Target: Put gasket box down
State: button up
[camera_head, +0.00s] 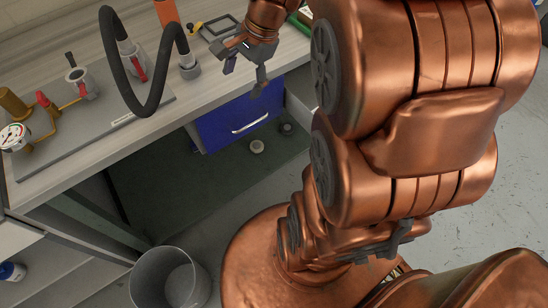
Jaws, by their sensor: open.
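My gripper (246,68) is at the top centre, pointing down by the front edge of the workbench (135,142). Its two fingers are apart, and no object shows between them. I cannot pick out a gasket box for certain. A black rectangular frame (222,22) lies on the bench just left of and behind the gripper. A blue drawer front (222,128) with a pale handle is below the gripper, under the bench. My arm covers much of the right side and may hide things.
On the bench stand a black hose (110,45), a pressure gauge (14,137) with brass piping, and an orange object (167,12). A green item (300,22) is partly hidden. A grey bin (170,280) stands on the floor.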

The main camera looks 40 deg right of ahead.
jog(key=s+a+f+n+g+h, duration=0.1)
jog(key=s+a+n+g, duration=0.1)
jog(key=s+n, duration=0.6)
jog(key=s+a+f+n+g+h, duration=0.2)
jog(key=s+a+n, duration=0.3)
jog(key=s, duration=0.7)
jog(key=shift+s+n, duration=0.2)
jog(key=shift+n, duration=1.2)
notch_tip(320, 180, up, 4)
jog(key=p, duration=0.4)
jog(key=shift+r, duration=0.1)
jog(key=shift+c, duration=0.2)
